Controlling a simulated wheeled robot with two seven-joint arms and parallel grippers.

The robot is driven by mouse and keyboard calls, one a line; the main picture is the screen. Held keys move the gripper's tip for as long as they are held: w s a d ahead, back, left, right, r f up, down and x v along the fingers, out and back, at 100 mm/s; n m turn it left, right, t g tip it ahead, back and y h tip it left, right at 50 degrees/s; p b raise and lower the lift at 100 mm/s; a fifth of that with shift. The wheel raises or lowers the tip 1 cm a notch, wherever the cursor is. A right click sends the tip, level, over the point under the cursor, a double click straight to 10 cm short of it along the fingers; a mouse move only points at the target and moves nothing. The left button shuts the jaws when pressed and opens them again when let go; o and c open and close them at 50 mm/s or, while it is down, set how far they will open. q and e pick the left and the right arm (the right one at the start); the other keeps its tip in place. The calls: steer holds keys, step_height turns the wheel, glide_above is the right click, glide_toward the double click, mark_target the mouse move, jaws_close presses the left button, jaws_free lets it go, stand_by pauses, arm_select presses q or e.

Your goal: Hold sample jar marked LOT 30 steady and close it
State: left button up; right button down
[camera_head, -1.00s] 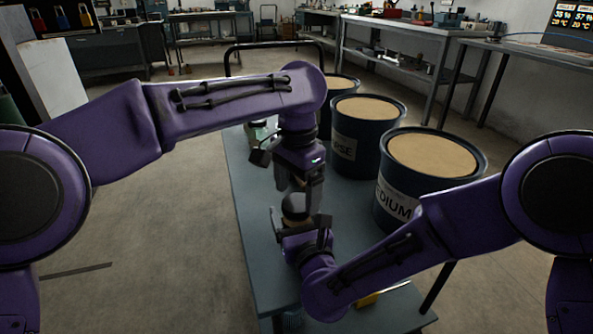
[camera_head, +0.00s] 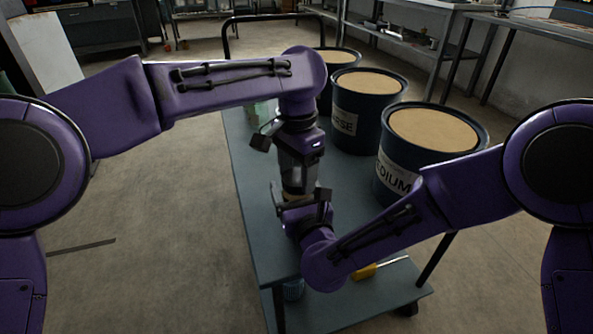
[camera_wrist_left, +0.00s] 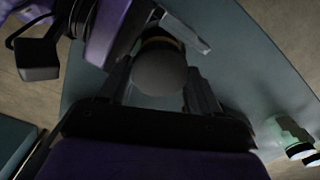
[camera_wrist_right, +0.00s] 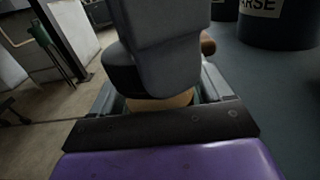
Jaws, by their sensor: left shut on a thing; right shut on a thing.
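My left gripper (camera_head: 298,180) points straight down over the cart. It is shut on a dark round lid (camera_wrist_left: 160,72), seen between its fingers in the left wrist view. My right gripper (camera_head: 302,200) is directly below, shut on the sample jar, whose tan part (camera_wrist_right: 160,101) shows between its fingers in the right wrist view. The lid is at the jar's top, but I cannot tell whether it is seated. The left fingers hide most of the jar, and no LOT 30 mark is readable.
The blue-grey cart top (camera_head: 262,225) is mostly clear around the grippers. A pale green container (camera_wrist_left: 285,130) stands on the cart behind the grippers. A yellow thing (camera_head: 364,271) lies on the lower shelf.

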arm_select(q)
steer(key=o, duration=1.2)
steer(key=shift+o, duration=0.2)
step_height(320, 180, up, 12)
arm_select(e)
jaws_free()
steer(key=v, duration=1)
steer(key=shift+s+d, duration=0.15)
steer(key=shift+s, duration=0.1)
arm_select(q)
steer(key=shift+r, duration=0.2)
